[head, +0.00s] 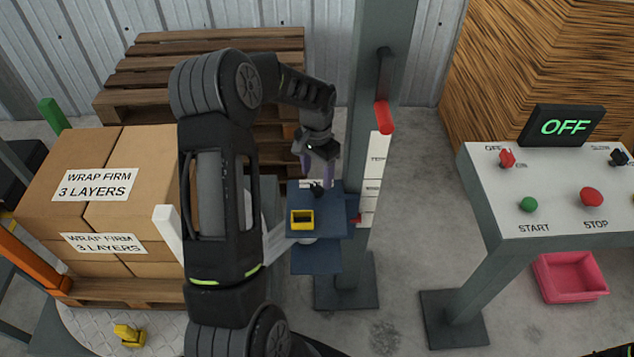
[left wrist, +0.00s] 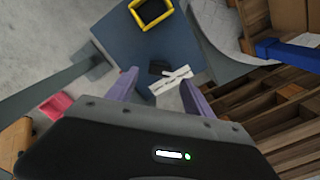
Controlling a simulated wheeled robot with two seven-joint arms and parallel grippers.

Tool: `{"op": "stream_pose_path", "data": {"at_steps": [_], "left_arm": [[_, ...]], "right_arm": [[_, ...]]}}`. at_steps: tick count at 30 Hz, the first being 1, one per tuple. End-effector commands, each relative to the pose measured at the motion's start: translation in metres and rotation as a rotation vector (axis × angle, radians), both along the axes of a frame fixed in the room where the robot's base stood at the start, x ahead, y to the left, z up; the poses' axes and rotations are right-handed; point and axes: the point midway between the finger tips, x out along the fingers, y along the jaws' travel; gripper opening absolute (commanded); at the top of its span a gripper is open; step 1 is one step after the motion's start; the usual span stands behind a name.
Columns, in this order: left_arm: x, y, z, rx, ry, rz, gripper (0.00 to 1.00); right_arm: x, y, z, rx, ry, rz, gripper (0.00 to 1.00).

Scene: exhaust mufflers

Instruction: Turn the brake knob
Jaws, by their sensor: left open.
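My left gripper (head: 320,175) is open, its two purple fingers pointing down over the blue carriage (head: 330,225) on the grey mast. A small black knob (head: 316,189) sits on top of the carriage, just below the fingers and close to a white label. In the left wrist view the black knob (left wrist: 158,67) and the white label (left wrist: 171,81) show between the open fingers (left wrist: 158,82). Nothing is held. I cannot tell whether a finger touches the knob. My right gripper is not in view.
A yellow-rimmed holder (head: 302,220) is on the carriage in front of the knob. Stacked boxes (head: 95,190) are left; a control panel (head: 560,190) reading OFF is right, above a pink bin (head: 570,277).

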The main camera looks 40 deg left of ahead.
Motion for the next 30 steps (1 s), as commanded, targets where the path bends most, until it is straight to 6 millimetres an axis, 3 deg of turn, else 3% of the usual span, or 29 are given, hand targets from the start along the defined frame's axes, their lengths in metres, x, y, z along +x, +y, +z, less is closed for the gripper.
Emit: {"op": "stream_pose_path", "data": {"at_steps": [9,19,30], "left_arm": [[0.0,0.0,-0.043,-0.002,0.002,0.0,0.6],[0.0,0.0,-0.048,0.0,0.0,0.001,0.6],[0.0,0.0,-0.048,0.0,0.0,0.001,0.31]], "right_arm": [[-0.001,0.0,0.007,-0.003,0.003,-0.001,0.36],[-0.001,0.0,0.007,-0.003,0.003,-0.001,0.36],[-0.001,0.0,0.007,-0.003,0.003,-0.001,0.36]]}}
